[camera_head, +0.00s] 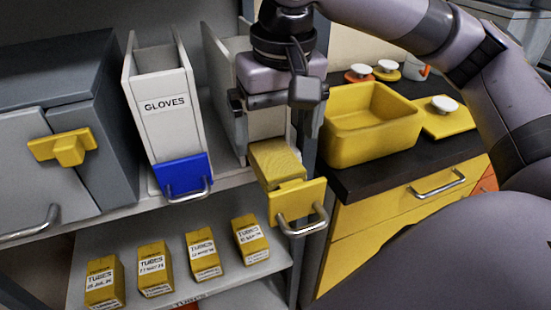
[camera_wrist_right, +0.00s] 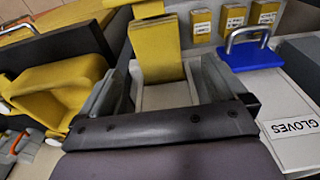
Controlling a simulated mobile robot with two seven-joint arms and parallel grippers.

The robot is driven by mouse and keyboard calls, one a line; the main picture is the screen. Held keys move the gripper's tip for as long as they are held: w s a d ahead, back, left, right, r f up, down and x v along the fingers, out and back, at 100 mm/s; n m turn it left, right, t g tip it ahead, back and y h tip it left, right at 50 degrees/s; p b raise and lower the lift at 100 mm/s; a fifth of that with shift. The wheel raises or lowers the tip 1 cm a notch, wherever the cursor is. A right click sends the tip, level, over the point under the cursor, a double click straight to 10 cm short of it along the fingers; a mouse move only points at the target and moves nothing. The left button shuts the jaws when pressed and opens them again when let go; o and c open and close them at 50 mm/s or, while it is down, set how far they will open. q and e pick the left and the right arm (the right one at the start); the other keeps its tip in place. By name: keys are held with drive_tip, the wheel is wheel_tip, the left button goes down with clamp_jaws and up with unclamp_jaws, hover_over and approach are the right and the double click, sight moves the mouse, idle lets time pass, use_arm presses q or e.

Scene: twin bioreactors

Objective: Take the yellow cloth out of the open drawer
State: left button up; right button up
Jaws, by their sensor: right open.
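The yellow cloth (camera_head: 278,163) is a folded block in the open drawer, just behind the drawer's yellow front (camera_head: 298,203) with its metal handle. The cloth also shows in the right wrist view (camera_wrist_right: 157,48), between the pale drawer walls. My right gripper (camera_head: 269,128) is open and empty, pointing down over the drawer behind the cloth. Its fingers stand apart on either side of the drawer in the right wrist view (camera_wrist_right: 165,78). I cannot tell whether they touch the drawer walls. The arm hides part of the drawer's back. My left gripper is not in view.
A white bin marked GLOVES (camera_head: 165,105) with a blue front stands left of the drawer. Several yellow tube boxes (camera_head: 204,255) stand on the lower shelf. At right, a yellow tub (camera_head: 371,135) sits on a dark counter (camera_head: 420,150). A grey cabinet (camera_head: 60,110) is at left.

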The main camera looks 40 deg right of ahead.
sight(276, 158)
drive_tip(key=f, duration=0.2)
drive_tip(key=f+b, duration=0.1)
drive_tip(key=f, duration=0.2)
drive_tip(key=shift+w+d, duration=0.2)
drive_tip(key=shift+f+b, duration=0.3)
drive_tip(key=shift+f, duration=0.1)
drive_tip(key=shift+w, duration=0.1)
drive_tip(key=c, duration=1)
